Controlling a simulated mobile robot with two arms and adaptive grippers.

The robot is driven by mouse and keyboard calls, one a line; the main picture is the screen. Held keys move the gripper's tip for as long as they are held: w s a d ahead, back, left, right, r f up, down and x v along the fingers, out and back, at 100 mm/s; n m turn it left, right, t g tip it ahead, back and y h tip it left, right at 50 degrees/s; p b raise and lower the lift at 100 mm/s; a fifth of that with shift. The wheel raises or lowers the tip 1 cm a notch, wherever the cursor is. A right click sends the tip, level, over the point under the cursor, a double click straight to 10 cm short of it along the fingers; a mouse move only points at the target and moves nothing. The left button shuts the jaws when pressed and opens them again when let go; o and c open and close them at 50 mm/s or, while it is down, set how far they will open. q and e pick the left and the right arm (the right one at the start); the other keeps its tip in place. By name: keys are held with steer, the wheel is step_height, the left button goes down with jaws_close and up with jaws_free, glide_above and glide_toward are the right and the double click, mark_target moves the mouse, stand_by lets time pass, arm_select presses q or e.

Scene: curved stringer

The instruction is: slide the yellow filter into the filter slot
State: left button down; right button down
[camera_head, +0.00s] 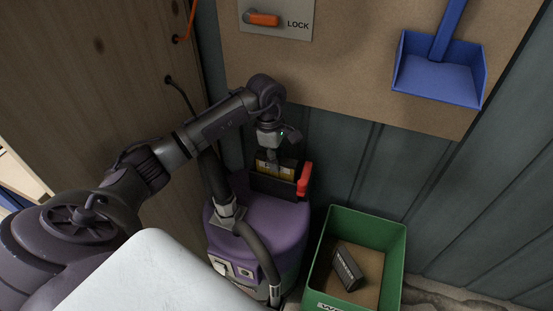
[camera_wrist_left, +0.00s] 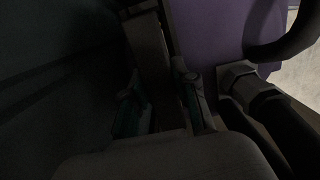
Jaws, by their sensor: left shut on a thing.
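The yellow filter (camera_head: 263,167) shows as yellow patches in a dark frame, at the dark filter slot (camera_head: 274,187) on top of the purple machine (camera_head: 258,221). My left gripper (camera_head: 272,156) is directly above it, pointing down, and is shut on the filter's top. The filter looks upright and in line with the slot; how deep it sits I cannot tell. In the dark left wrist view, my left gripper's fingers (camera_wrist_left: 158,98) stand on either side of a dark upright part. My right gripper is not in view.
A red lever (camera_head: 304,179) stands at the slot's right end. A black hose (camera_head: 259,252) curves over the machine's front. A green bin (camera_head: 393,262) holding a dark block (camera_head: 347,266) stands at the right. A wall board with a LOCK switch plate (camera_head: 279,18) and blue dustpan (camera_head: 438,80) is behind.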

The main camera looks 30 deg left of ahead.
arm_select(q)
steer(key=shift+f, duration=0.1)
steer(key=c, duration=0.9)
jaws_free()
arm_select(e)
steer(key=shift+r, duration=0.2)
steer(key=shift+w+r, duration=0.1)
arm_select(q)
steer(key=r, duration=0.5)
steer(key=a+r+p, duration=0.1)
steer(key=r, duration=0.1)
steer(key=shift+s+r, duration=0.1)
steer(key=shift+r, duration=0.3)
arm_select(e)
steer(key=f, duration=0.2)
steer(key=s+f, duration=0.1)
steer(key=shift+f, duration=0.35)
